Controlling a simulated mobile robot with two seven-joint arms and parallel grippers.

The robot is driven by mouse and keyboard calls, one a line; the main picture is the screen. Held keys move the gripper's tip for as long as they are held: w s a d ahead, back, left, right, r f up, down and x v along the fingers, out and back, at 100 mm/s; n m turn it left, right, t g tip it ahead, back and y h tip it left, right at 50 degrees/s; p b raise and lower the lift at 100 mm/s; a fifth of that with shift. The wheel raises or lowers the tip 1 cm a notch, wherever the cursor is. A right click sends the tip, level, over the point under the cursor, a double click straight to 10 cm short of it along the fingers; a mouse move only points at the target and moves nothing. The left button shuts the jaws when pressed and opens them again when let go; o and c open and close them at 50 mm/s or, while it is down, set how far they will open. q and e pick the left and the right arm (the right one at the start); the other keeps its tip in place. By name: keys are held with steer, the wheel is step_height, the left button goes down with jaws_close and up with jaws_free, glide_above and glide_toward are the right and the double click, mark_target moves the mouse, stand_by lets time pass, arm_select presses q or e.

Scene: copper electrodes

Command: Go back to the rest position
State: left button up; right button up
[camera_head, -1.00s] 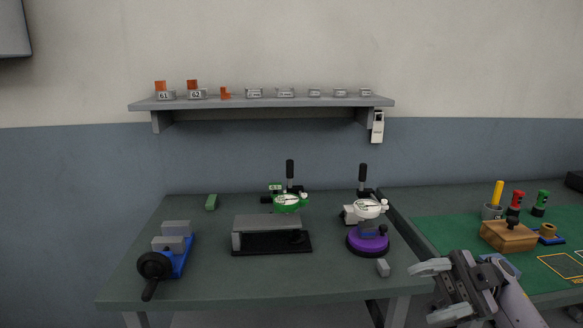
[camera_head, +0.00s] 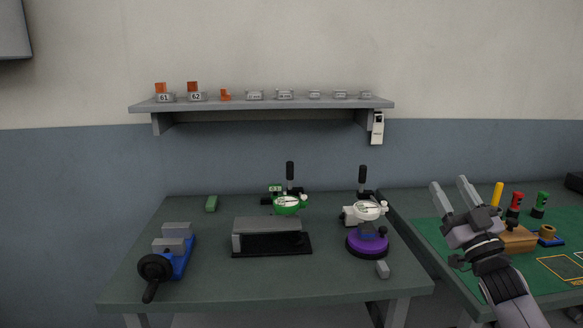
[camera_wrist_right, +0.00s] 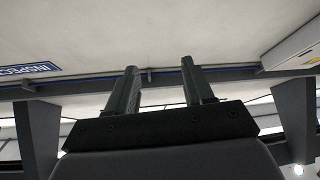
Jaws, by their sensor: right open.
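My right gripper (camera_head: 452,200) is raised in front of the right-hand table in the head view, with its two fingers pointing up and spread apart. It is open and empty, and touches nothing that I can see. In the right wrist view its fingers (camera_wrist_right: 160,90) stand apart with only wall and ceiling-like structure beyond them. The right gripper hides part of the wooden block (camera_head: 518,240) and of the green mat. My left gripper is in neither view.
The main table (camera_head: 200,288) holds a blue vise (camera_head: 180,262), a grey block on a black base (camera_head: 268,243), dial gauges on stands (camera_head: 290,203) and a purple round base (camera_head: 367,246). A wall shelf (camera_head: 270,102) carries orange electrodes and holders. The right table has a green mat (camera_head: 545,278).

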steer(key=w+d+f+m+g+h, duration=0.3)
steer(key=d+f+g+h, duration=0.3)
steer(key=f, duration=0.4)
steer(key=s+a+f+n+g, duration=0.1)
steer(key=s+a+f, duration=0.25)
steer(key=f, duration=0.35)
steer(key=s+a+f+g, duration=0.1)
steer(key=s+a+f, duration=0.25)
steer(key=f, duration=0.25)
steer(key=s+a+f+g+y, duration=0.1)
steer(key=s+f, duration=0.4)
steer(key=s, duration=0.5)
steer(key=s+a+f+g+y, duration=0.1)
steer(key=s+a+f+g, duration=0.1)
steer(key=s+a+f, duration=0.4)
steer(key=s+a+f+g+y, duration=0.1)
steer(key=s+f, duration=0.5)
steer(key=s, duration=0.9)
steer(key=a+g, duration=0.1)
steer(key=a, duration=0.1)
steer(key=shift+a+f+m+g, duration=0.15)
steer(key=shift+a+m+g, duration=0.15)
steer(key=shift+a+m, duration=0.1)
